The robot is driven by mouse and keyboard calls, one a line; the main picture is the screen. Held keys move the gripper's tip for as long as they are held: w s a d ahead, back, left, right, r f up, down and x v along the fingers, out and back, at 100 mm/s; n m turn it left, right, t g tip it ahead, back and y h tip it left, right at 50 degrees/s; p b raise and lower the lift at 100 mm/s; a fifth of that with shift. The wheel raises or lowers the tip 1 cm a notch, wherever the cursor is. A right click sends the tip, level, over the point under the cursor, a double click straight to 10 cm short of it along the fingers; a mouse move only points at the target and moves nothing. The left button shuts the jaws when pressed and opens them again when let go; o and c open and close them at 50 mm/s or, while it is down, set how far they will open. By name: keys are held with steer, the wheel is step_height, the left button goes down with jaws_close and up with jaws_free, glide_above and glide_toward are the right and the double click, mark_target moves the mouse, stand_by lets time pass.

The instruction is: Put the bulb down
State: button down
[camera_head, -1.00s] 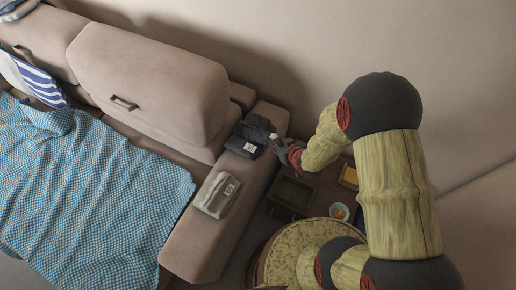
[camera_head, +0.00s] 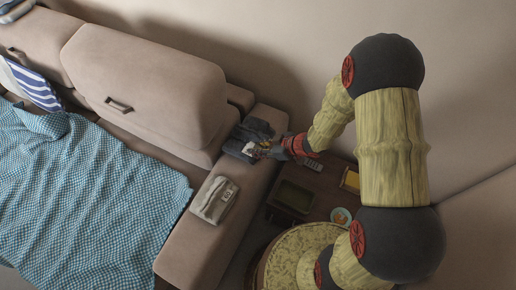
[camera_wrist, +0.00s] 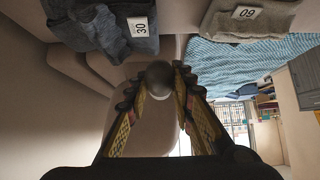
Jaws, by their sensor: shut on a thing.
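The bulb (camera_wrist: 158,76) shows in the wrist view as a grey rounded shape between the two fingertips of my gripper (camera_wrist: 157,88). My gripper is shut on it. In the head view my gripper (camera_head: 264,148) is over the sofa arm, at the folded dark clothes. The bulb is too small there to make out clearly. I cannot tell whether the bulb touches anything below it.
Folded dark clothes (camera_wrist: 98,22) with a number label and a folded grey garment (camera_head: 214,200) lie on the sofa arm (camera_head: 191,248). A dark side table (camera_head: 323,186) beside it bears a remote (camera_head: 313,164), a tray (camera_head: 293,195) and a small bowl (camera_head: 341,215).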

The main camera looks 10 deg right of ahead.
steer(key=w+f+b, duration=0.1)
steer(key=w+f, duration=0.3)
steer(key=w+f+b, duration=0.1)
steer(key=w+f, duration=0.1)
steer(key=shift+w+d+f+b, duration=0.2)
steer(key=shift+w+d+b, duration=0.05)
steer(key=shift+d+b, duration=0.15)
steer(key=shift+w+f+b, duration=0.15)
steer(key=shift+f+b, duration=0.35)
steer(key=shift+f, duration=0.4)
steer(key=shift+w+f+b, duration=0.1)
steer(key=shift+f+b, duration=0.35)
steer(key=shift+f, duration=0.4)
steer(key=shift+f, duration=0.4)
steer(key=shift+s+d+f, duration=0.1)
steer(key=shift+s+f, duration=0.05)
